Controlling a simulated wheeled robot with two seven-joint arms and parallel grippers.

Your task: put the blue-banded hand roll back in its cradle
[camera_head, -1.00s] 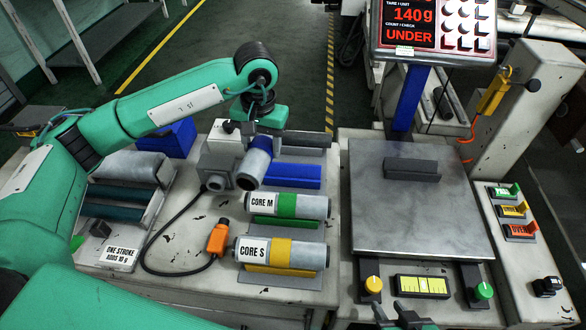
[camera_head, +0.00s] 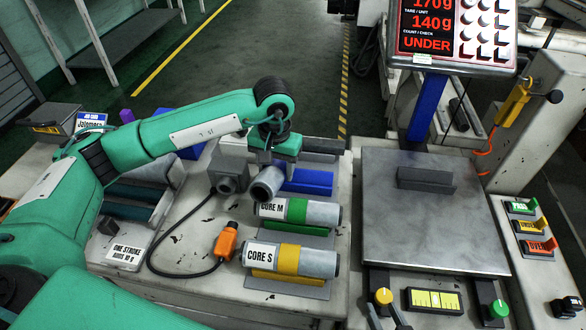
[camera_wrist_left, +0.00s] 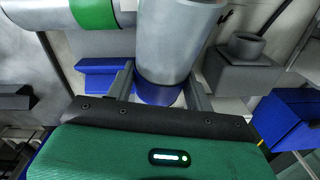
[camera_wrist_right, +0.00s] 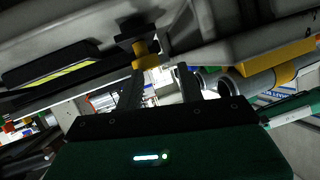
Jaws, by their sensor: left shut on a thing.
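The blue-banded hand roll (camera_head: 268,182) is a grey tube, tilted, in my left gripper (camera_head: 273,165). In the left wrist view the roll (camera_wrist_left: 175,40) stands between the two fingers (camera_wrist_left: 160,90), with its blue band (camera_wrist_left: 158,94) at the grip. The blue cradle (camera_head: 308,182) is empty, just right of the roll in the head view. In the left wrist view the cradle (camera_wrist_left: 105,78) shows left of the fingers. The roll looks raised; its exact height above the cradle is unclear. My right gripper (camera_wrist_right: 158,85) is open and empty near the front knobs.
The green-banded CORE M roll (camera_head: 298,211) and yellow-banded CORE S roll (camera_head: 290,259) lie in cradles in front. A grey block (camera_head: 228,172) stands left of the held roll, with a cabled orange connector (camera_head: 226,242) nearby. The scale plate (camera_head: 435,225) is at right.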

